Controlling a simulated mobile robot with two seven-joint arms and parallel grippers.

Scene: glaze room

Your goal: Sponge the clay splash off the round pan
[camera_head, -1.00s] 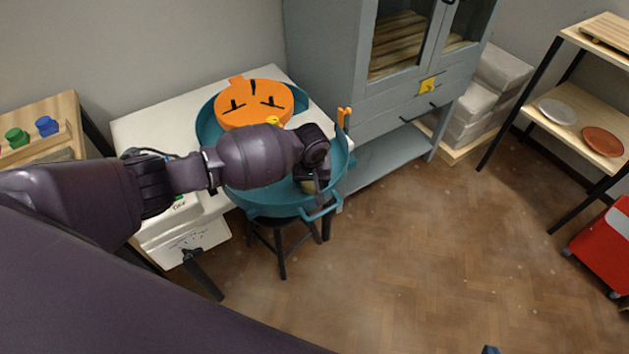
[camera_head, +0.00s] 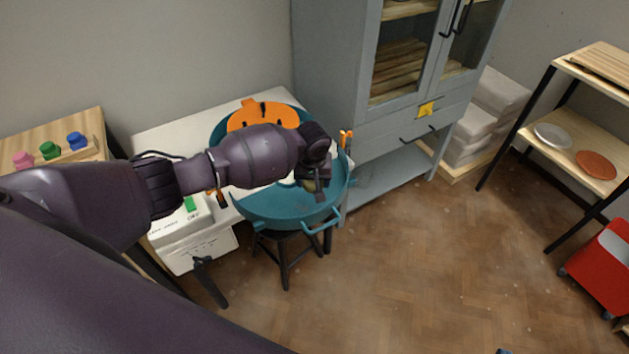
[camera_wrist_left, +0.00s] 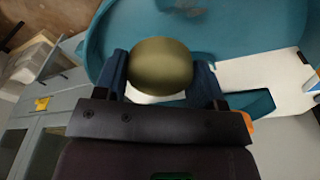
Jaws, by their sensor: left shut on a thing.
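The round pan (camera_head: 285,208) is a large teal basin at a white table, with a dark stool below its near side. My left arm crosses in front of it and hides part of it. My left gripper (camera_head: 315,188) is over the pan's inside, shut on an olive, rounded sponge (camera_wrist_left: 160,66). The sponge sits between the two fingers in the left wrist view. There the teal pan (camera_wrist_left: 245,45) lies beyond the sponge. A faint greyish splash (camera_wrist_left: 186,9) shows on the pan at the top edge. I cannot tell whether the sponge touches the pan.
An orange disc with dark slots (camera_head: 262,114) is at the pan's back. A grey cabinet (camera_head: 375,130) stands close behind on the right. A shelf with small coloured jars (camera_head: 50,150) is at the left. A red cart (camera_head: 603,262) stands far right. The floor between is clear.

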